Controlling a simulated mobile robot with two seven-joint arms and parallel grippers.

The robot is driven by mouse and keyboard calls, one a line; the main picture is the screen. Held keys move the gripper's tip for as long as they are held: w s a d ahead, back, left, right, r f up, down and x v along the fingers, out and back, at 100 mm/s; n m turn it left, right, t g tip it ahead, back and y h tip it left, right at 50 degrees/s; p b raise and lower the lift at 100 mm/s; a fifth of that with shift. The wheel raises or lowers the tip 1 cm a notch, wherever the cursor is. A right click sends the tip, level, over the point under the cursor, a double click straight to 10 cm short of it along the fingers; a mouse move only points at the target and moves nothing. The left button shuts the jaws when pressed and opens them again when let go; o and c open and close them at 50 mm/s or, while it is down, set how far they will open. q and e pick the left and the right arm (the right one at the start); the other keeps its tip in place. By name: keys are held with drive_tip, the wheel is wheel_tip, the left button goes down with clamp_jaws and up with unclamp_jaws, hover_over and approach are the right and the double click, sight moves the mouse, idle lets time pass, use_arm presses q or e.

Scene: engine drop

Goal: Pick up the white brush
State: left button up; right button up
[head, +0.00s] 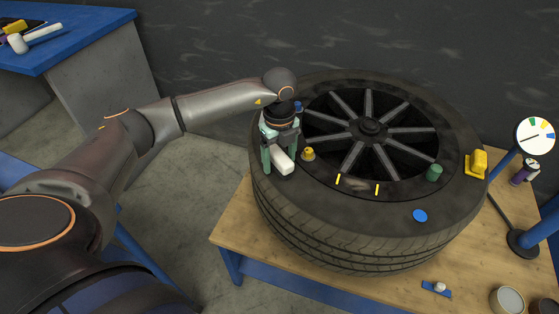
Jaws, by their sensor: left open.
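A small white block-shaped thing (284,162), which looks like the white brush, lies on the near left sidewall of a large tyre (345,218). My left gripper (280,150) is above it, pointing down, with its green fingers open. One finger hangs at the left of the white piece and the other shows at its upper right. The gripper hides part of it, and I cannot tell whether the fingers touch it. My right gripper is not in view.
The tyre lies flat on a wooden table (235,228). A round gauge (535,135) stands at right. A blue bench (75,35) holds a white-headed mallet (35,38).

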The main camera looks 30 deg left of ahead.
use_arm(q)
drive_tip(key=shift+c, duration=0.4)
clamp_jaws()
drive_tip(key=shift+r, duration=0.15)
drive_tip(key=shift+r, duration=0.6)
drive_tip(key=s+d+r, duration=0.9)
drive_tip(key=s+r, duration=0.1)
drive_tip(key=r, duration=0.1)
drive_tip(key=shift+s+r+p, duration=0.3)
drive_tip(key=shift+s, duration=0.05)
